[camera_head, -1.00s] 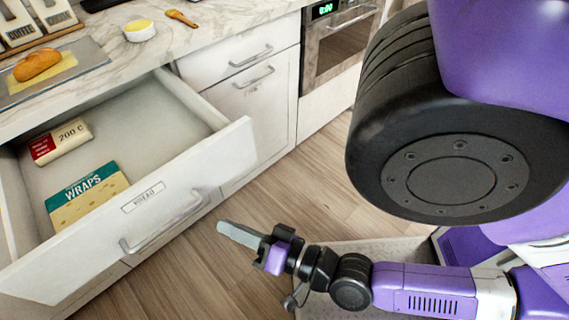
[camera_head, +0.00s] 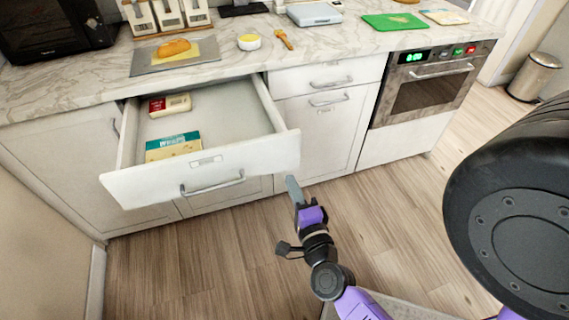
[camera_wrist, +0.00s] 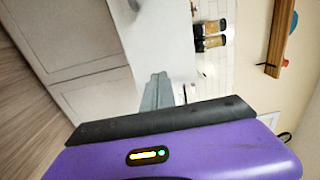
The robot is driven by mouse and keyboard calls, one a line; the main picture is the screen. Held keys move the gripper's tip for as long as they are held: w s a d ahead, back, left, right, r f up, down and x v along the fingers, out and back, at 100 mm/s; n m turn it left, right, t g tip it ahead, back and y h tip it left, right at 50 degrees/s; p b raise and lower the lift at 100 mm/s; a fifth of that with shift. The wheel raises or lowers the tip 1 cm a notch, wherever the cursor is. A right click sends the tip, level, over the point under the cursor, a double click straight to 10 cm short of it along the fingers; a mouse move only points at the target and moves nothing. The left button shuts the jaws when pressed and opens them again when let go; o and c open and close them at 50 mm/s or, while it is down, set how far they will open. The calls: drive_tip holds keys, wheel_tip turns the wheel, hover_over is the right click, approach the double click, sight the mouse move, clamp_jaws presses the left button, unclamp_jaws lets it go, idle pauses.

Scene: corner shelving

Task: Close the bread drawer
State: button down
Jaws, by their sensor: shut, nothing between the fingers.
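The bread drawer (camera_head: 232,166) stands pulled out from the counter in the head view. Its white front carries a small label plate (camera_head: 206,161) and a bar handle (camera_head: 212,184). A wraps packet (camera_head: 172,147) and a red and cream packet (camera_head: 170,105) lie inside. My gripper (camera_head: 291,182) is shut and empty. In the head view its tip appears just below the right end of the drawer front; I cannot tell whether it touches. In the wrist view the shut fingers (camera_wrist: 157,92) point toward white surfaces.
An oven (camera_head: 428,82) is to the right, with a bin (camera_head: 536,75) beyond. Wood floor (camera_head: 200,265) in front of the drawer is clear.

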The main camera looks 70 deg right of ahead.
sight(280, 157)
drive_tip(key=p+x, duration=0.1)
drive_tip(key=x, duration=0.6)
drive_tip(key=shift+w+d, duration=0.1)
